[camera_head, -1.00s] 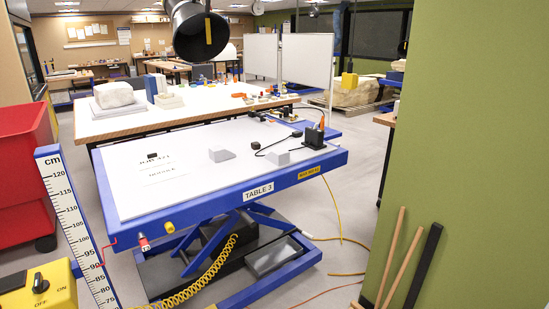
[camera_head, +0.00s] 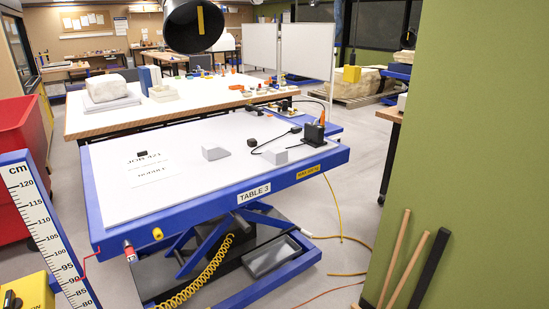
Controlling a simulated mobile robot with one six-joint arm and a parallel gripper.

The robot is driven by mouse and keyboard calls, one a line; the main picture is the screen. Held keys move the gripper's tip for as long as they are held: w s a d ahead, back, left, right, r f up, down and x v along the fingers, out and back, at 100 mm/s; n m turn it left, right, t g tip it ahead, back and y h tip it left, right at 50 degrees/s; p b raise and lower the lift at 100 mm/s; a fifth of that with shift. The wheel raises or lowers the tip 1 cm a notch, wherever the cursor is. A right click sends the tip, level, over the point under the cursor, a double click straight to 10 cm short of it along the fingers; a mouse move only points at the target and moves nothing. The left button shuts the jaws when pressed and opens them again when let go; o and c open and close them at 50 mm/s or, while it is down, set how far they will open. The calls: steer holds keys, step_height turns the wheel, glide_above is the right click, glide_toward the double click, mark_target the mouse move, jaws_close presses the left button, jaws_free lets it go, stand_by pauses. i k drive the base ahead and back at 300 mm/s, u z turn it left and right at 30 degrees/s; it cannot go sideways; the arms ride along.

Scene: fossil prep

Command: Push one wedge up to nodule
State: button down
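Two small grey blocks that look like wedges lie on the white top of the blue-edged lift table (camera_head: 130,190) marked TABLE 3. One wedge (camera_head: 215,153) is near the middle, and the other wedge (camera_head: 277,156) is to its right, close to a black box. A printed sheet (camera_head: 153,170) lies on the left part of the top; its lower line seems to read NODULE. I see no nodule on this table. A large pale rock (camera_head: 105,87) rests on a pad on the table behind; I cannot tell if it is the nodule. My gripper is not in view.
A black box (camera_head: 314,134) with cables stands at the table's right end. A dark round hood (camera_head: 193,25) hangs above. A height scale (camera_head: 38,225) and red bin (camera_head: 15,150) are at left. A green wall (camera_head: 480,130) with leaning bars closes the right.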

mark_target(277, 156)
steer(key=u, duration=0.75)
steer(key=i, duration=0.85)
steer(key=u, duration=0.4)
